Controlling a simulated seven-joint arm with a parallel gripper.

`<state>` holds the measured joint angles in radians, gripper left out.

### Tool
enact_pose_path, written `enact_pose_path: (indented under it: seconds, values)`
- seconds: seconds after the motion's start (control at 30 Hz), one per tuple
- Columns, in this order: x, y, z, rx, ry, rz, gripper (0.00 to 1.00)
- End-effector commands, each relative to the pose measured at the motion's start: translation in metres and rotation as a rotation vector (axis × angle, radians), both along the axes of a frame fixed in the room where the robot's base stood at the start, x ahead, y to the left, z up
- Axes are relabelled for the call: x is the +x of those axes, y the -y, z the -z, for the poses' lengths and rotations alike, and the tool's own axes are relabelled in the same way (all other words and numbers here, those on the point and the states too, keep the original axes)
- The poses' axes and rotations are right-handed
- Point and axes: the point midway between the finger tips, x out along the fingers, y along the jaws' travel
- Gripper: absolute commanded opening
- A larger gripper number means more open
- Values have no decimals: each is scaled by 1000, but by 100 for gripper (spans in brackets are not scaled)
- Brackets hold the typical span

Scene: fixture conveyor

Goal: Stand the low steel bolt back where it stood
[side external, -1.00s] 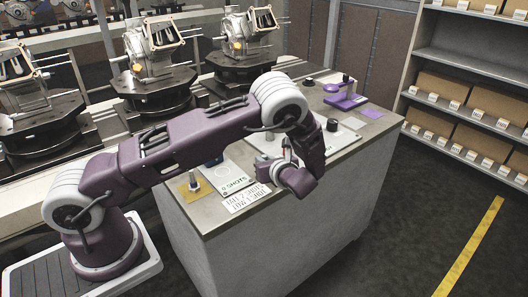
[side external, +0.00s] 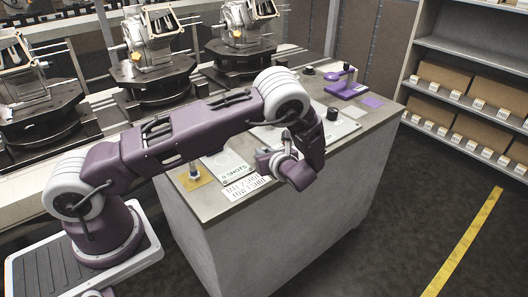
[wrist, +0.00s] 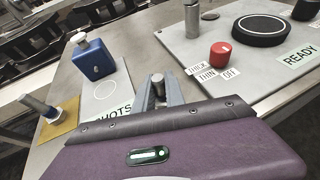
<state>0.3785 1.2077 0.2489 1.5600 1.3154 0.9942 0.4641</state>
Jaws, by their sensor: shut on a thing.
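My gripper (wrist: 160,92) is shut on a short grey steel bolt (wrist: 158,84), whose top shows between the fingers in the wrist view. Its lower end is hidden. In the side view my gripper (side external: 276,160) is over the near part of the bench, to the right of the brass plate (side external: 202,181). Another steel bolt (wrist: 38,106) stands on that plate, at the left of the wrist view. It also shows in the side view (side external: 194,170).
The grey READY plate (wrist: 195,50) carries a steel cylinder (wrist: 192,20), a red knob (wrist: 220,54) and a black disc (wrist: 262,30). A purple stand (side external: 346,87) is at the bench's far end.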

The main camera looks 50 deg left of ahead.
Motion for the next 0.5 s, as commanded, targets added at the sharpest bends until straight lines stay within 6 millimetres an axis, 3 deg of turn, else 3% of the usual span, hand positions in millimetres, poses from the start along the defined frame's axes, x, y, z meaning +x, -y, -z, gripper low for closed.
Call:
enact_pose_path:
  seconds: [0.47,0.5]
  values:
    - [0,0,7,0,0,0,0]
    - [0,0,7,0,0,0,21]
